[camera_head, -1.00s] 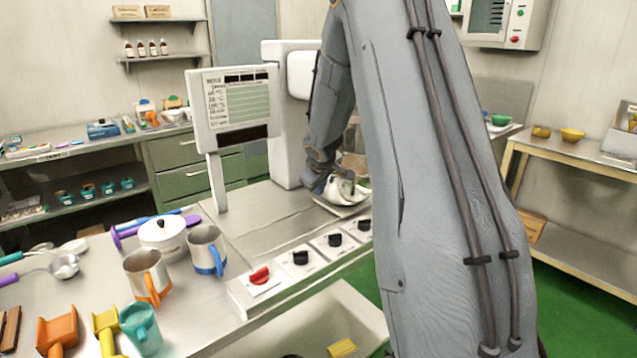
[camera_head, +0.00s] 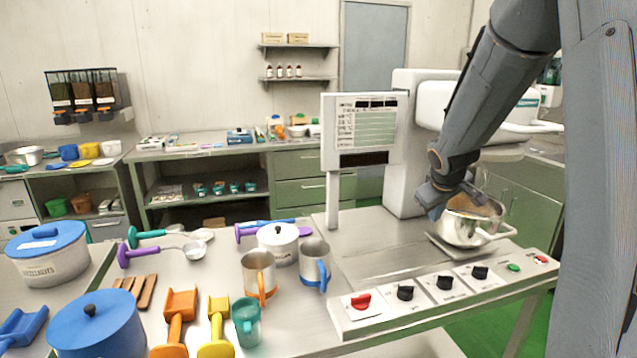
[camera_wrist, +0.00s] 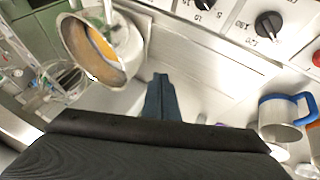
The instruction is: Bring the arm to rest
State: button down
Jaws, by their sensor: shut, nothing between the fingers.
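My gripper (camera_head: 434,208) is in front of the mixing machine (camera_head: 408,150), at the left side of the metal bowl (camera_head: 466,232) in the head view. Whether it touches the bowl cannot be told there. In the wrist view the dark blue fingers of my gripper (camera_wrist: 160,90) are together and empty, over the bare metal counter. The bowl (camera_wrist: 118,72) lies to their left in that view, apart from the fingertips, with something orange-brown inside. My grey arm reaches down from the upper right of the head view.
Control knobs, including a red knob (camera_head: 361,301), line the front panel. A panel display (camera_head: 364,130) stands left of the arm. A steel mug with blue handle (camera_head: 315,264), another with orange handle (camera_head: 258,278) and a white lidded pot (camera_head: 279,243) stand left. Bare counter (camera_head: 385,245) lies between.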

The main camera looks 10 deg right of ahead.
jog(key=s+a+f+m+g+y, duration=0.1)
jog(key=s+a+f, duration=0.3)
jog(key=s+a, duration=0.6)
jog(key=s+a+f+m+g+y, duration=0.2)
jog(key=s+a+f+g, duration=0.2)
jog(key=s+a, duration=0.6)
jog(key=s+f, duration=0.1)
jog(key=s, duration=0.5)
jog(key=shift+s+a+b, duration=0.35)
jog(key=shift+s, duration=0.05)
jog(key=shift+f, duration=0.1)
